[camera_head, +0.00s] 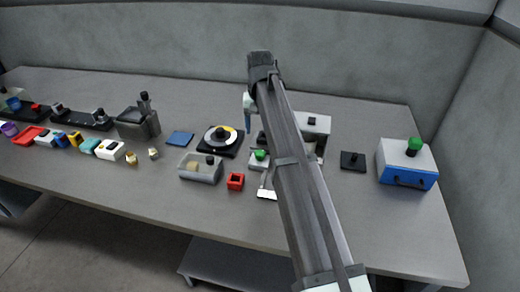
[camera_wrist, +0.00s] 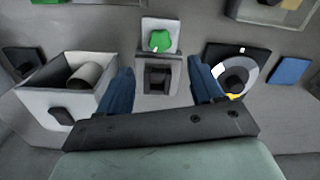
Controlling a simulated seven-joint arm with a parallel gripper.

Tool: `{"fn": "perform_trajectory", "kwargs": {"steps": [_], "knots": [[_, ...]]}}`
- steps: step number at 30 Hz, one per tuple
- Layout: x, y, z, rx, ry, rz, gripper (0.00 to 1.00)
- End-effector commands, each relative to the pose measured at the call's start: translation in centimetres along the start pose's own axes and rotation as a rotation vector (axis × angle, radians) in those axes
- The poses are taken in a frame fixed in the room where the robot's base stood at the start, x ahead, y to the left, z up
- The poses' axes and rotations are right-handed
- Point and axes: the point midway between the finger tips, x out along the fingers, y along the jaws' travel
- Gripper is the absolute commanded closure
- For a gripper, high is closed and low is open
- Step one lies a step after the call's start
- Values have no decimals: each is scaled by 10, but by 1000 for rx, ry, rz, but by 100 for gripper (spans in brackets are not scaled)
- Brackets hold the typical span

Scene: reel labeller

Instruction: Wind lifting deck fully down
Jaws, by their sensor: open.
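No part is labelled as the lifting deck, so I cannot tell for certain which it is. A small grey unit with a green knob (camera_head: 259,155) stands mid-table, partly hidden by my arm. In the wrist view the green knob (camera_wrist: 160,40) sits on a pale plate, beside a grey block with a dark square top (camera_wrist: 157,79). My gripper (camera_head: 248,114) is raised behind this unit in the head view. In the wrist view my gripper (camera_wrist: 161,88) is open, with blue fingers apart and nothing held between them; the block shows beyond the gap.
A turntable (camera_head: 219,139) with a white and yellow disc stands left of the unit. A white open box (camera_wrist: 47,92) with a roll inside stands on the other side. The front right table is clear.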

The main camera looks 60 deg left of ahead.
Motion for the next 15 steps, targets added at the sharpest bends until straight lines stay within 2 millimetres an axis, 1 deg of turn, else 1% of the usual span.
{"fn": "perform_trajectory", "kwargs": {"steps": [1, 3, 9, 15], "knots": [[10, 0, 1, 0, -1, 0, 34], [23, 0, 1, -1, -1, 0, 34], [57, 0, 1, -1, -1, 0, 34], [83, 0, 0, -1, -1, 0, 34]]}}
